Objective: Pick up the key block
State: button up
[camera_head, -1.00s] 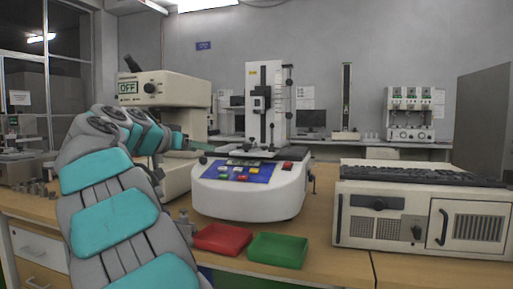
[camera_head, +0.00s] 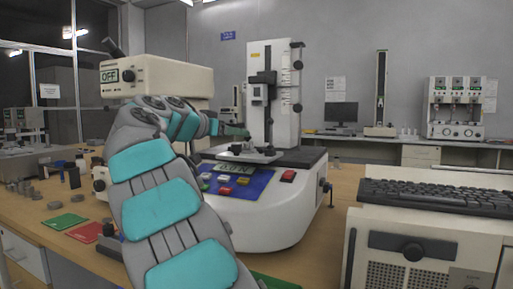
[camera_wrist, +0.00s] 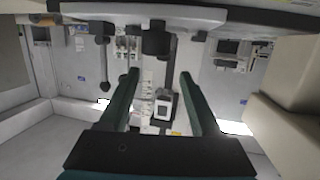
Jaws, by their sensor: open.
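My gripper (camera_head: 235,132) is at the end of my raised arm, in front of the white tester's column (camera_head: 283,90) and just above the left side of its stage. In the wrist view, the two dark green fingers (camera_wrist: 159,74) stand apart with nothing held between them. A small metal fixture (camera_head: 262,154) lies on the stage, just right of and below the fingertips. I cannot tell whether the key block is on it; no block is clearly identifiable. My forearm hides part of the bench and the tester's left side.
The tester's blue panel (camera_head: 240,183) has coloured buttons. A keyboard (camera_head: 440,197) lies on a beige box at right. Green (camera_head: 65,221) and red (camera_head: 86,232) flat items and small metal pieces lie at left. A green tray (camera_head: 274,283) shows at bottom.

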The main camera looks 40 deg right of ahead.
aim_at(248, 146)
jog(key=shift+w+f+p+x, duration=0.15)
jog(key=shift+p+x, duration=0.25)
jog(key=shift+x, duration=1.5)
jog(key=shift+w+f+p+x, duration=0.1)
jog(key=shift+p+x, duration=0.25)
jog(key=shift+x, duration=1.55)
jog(key=shift+a, duration=0.15)
grip_shut()
